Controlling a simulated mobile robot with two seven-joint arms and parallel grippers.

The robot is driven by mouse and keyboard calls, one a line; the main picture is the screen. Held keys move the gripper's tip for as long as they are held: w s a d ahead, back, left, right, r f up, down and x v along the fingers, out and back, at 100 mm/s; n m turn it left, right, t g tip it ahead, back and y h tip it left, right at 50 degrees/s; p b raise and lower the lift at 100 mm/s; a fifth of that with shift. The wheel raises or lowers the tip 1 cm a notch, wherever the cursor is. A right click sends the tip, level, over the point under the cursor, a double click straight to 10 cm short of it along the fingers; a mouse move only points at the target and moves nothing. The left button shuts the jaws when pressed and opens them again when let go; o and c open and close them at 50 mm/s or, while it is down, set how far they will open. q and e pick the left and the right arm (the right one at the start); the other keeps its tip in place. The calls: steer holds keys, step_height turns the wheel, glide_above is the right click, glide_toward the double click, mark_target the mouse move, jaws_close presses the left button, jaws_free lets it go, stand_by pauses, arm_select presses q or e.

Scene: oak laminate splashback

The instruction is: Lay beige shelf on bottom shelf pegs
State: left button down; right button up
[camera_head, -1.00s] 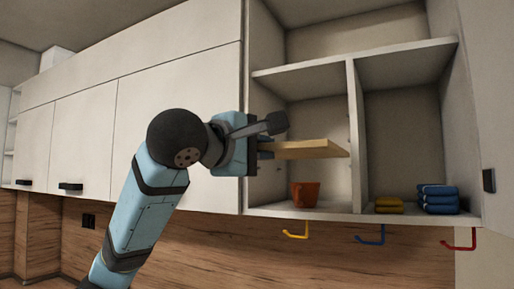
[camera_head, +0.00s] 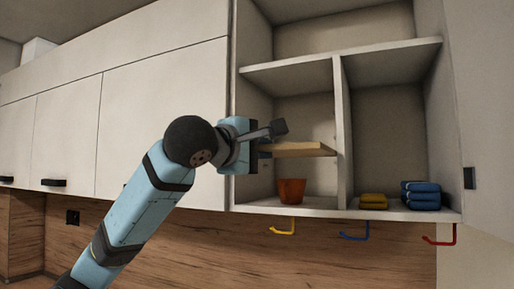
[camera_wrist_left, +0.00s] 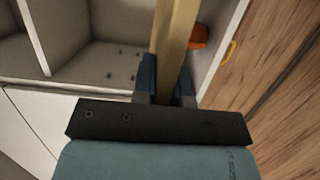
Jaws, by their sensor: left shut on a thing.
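The beige shelf (camera_head: 300,149) is a flat board held roughly level inside the lower left compartment of the open cabinet. My left gripper (camera_head: 262,150) is shut on its near left end; the wrist view shows the shelf (camera_wrist_left: 178,35) edge-on between the two fingers (camera_wrist_left: 165,88). Small dark pegs or peg holes (camera_wrist_left: 110,75) show on the cabinet side wall in the wrist view. I cannot tell whether the shelf touches any peg. My right gripper is not in view.
An orange pot (camera_head: 291,190) stands on the compartment floor below the shelf. A divider (camera_head: 342,130) bounds it on the right. Yellow cloths (camera_head: 373,201) and blue cloths (camera_head: 421,195) lie beyond. Coloured hooks (camera_head: 354,237) hang underneath. An open door (camera_head: 475,110) stands at right.

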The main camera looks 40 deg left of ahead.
arm_select(q)
steer(key=shift+w+a, duration=0.2)
steer(key=shift+w, duration=0.4)
steer(key=shift+w+a, duration=0.15)
steer(key=shift+w, duration=0.45)
steer(key=shift+w+a+p, duration=0.2)
steer(key=shift+w+p, duration=0.1)
steer(key=shift+w, duration=0.5)
steer(key=shift+w+a+p, duration=0.15)
steer(key=shift+w+p, duration=0.2)
steer(key=shift+w, duration=0.4)
steer(key=shift+w+a+p, duration=0.2)
steer(key=shift+w+p, duration=0.1)
steer(key=shift+w, duration=0.5)
steer(key=shift+w+a, duration=0.15)
steer(key=shift+w, duration=0.6)
steer(key=shift+w+a, duration=0.15)
steer(key=shift+w, duration=0.55)
steer(key=shift+w+a+f+p, duration=0.1)
steer(key=shift+w+a+p, duration=0.25)
steer(key=shift+w, duration=1.15)
steer(key=shift+w+a+r+p, duration=0.1)
steer(key=shift+w+a+p, duration=0.3)
steer(key=shift+w, duration=1.05)
steer(key=shift+w+a+f+p, duration=0.1)
steer(key=shift+w+a+p, duration=0.25)
steer(key=shift+w, duration=1.15)
steer(key=shift+f+b, duration=0.45)
steer(key=shift+b, duration=0.05)
